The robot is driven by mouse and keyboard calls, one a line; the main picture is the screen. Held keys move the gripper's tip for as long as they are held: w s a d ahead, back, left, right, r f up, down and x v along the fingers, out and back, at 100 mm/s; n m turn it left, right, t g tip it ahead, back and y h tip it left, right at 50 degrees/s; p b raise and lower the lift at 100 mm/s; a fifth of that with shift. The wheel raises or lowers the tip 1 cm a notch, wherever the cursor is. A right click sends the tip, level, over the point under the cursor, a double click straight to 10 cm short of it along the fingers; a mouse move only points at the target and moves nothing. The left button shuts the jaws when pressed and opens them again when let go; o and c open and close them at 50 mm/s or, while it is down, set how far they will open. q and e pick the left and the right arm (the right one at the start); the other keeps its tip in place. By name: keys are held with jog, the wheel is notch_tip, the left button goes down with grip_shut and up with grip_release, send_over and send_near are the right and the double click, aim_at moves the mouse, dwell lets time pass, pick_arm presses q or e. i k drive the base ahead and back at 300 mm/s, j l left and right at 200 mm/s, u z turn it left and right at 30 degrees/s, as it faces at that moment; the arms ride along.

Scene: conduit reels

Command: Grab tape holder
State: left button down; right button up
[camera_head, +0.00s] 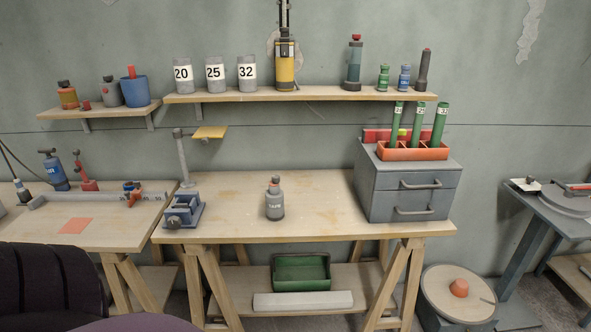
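The tape holder (275,203) is a small grey bottle-shaped container with a reddish-brown top and the label "TAPE". It stands upright on the middle wooden workbench (330,205), near the centre of the view. Nothing touches it from the sides. Neither of my grippers shows in the head view.
A blue-grey vise (183,212) stands at the bench's left end, and a grey drawer cabinet (408,190) at its right. An orange tray (412,153) with green tubes sits on the cabinet. A shelf (300,96) runs above. The bench around the holder is clear.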

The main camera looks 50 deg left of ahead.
aim_at(275, 197)
jog(key=u, duration=1.65)
